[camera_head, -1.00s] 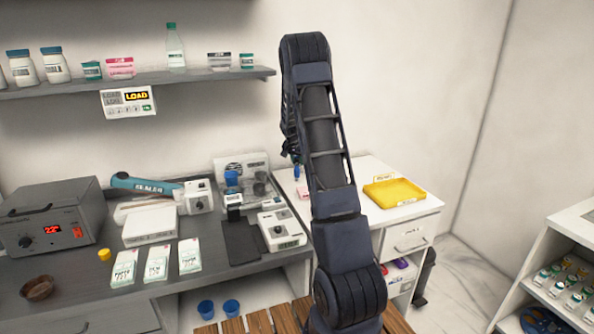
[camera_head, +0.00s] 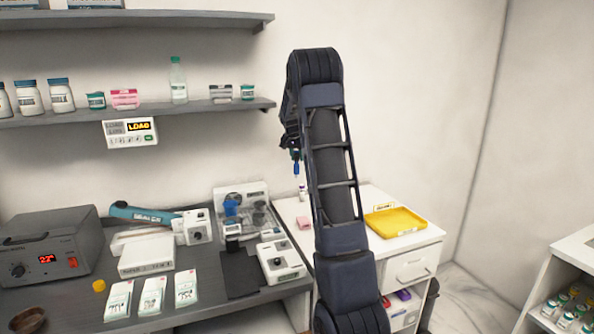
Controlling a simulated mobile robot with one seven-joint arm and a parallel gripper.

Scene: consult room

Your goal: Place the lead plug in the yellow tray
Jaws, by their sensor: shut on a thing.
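My gripper (camera_head: 295,158) is mostly hidden behind my arm's left edge. It points down and is shut on a small blue piece with a pale tip, which looks like the lead plug (camera_head: 296,169). The plug hangs upright above the left part of the white cabinet top. The yellow tray (camera_head: 395,221) lies on the right part of that cabinet top, to the right of my arm. Its visible inside looks empty. A small label card stands at its back edge.
A small white bottle (camera_head: 302,192) and a pink block (camera_head: 305,223) are on the white cabinet (camera_head: 352,197), below the plug. The grey bench (camera_head: 215,287) at left holds several devices and boxes. A wall shelf (camera_head: 190,109) with jars is at upper left.

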